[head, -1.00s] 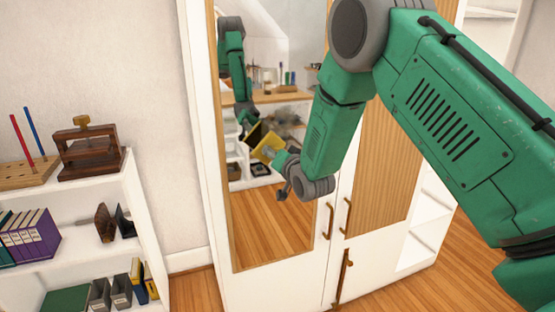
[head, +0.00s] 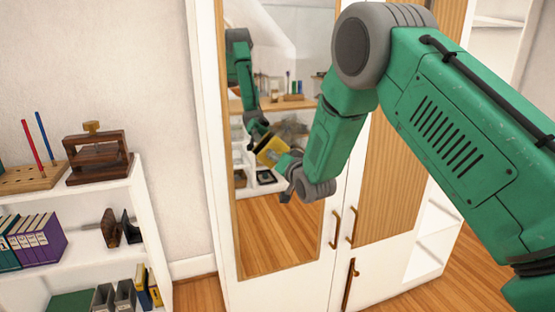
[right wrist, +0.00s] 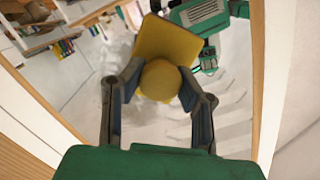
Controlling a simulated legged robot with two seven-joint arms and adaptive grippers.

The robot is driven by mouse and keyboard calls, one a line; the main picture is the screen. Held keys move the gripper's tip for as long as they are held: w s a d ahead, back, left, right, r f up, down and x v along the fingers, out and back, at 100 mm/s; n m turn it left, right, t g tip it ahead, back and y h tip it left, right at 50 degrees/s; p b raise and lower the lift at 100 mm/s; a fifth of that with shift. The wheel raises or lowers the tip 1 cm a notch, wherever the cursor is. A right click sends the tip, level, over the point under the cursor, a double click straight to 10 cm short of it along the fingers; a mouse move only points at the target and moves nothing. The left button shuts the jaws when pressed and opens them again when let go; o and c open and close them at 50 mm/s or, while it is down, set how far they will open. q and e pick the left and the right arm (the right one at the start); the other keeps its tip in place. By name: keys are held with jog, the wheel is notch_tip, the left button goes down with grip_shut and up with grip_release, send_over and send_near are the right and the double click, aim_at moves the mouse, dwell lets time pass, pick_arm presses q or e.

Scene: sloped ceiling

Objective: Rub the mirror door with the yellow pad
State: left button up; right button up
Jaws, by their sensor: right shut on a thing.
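The mirror door (head: 282,232) is the tall wood-framed mirror panel of a white cabinet, in the middle of the head view. My right gripper (right wrist: 160,82) is shut on the round knob of the yellow pad (right wrist: 168,42) in the right wrist view. In the head view the pad (head: 271,152) shows in front of the mirror, just left of my right gripper (head: 286,165). Its reflection lies right beside it. Pad and glass look very close; I cannot tell whether they touch.
A second cabinet door with a wood panel (head: 393,190) stands to the right. Brass handles (head: 336,229) stick out between the doors. A white shelf (head: 100,195) with binders and a wooden press (head: 98,158) stands at left. Bare wall lies between shelf and cabinet.

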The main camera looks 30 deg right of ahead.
jog(key=shift+b+x, duration=0.35)
jog(key=shift+x, duration=0.75)
jog(key=shift+d+r, duration=0.1)
jog(key=shift+d, duration=0.1)
